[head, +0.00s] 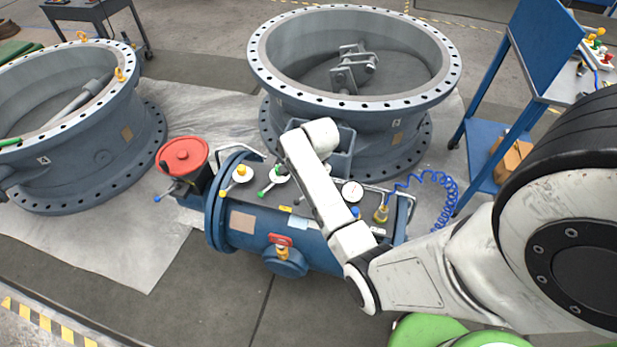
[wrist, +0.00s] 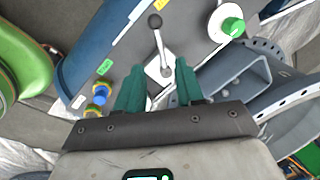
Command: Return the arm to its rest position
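My arm (head: 325,195) reaches from the right over the blue tank (head: 250,242) in the head view. It is bent, with its end above the tank's top panel. My gripper is hidden behind the arm there. In the wrist view my gripper (wrist: 159,68) shows two teal fingers spread apart. A metal lever (wrist: 159,45) with a black ball knob lies in line with the gap between them. I cannot tell whether it is between the fingers or just beyond them. No contact is visible, and the fingers hold nothing that I can see.
Two large flanged valve bodies stand behind (head: 375,120) and left (head: 100,150). A blue cart (head: 495,150) stands at right. Floor in front is clear.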

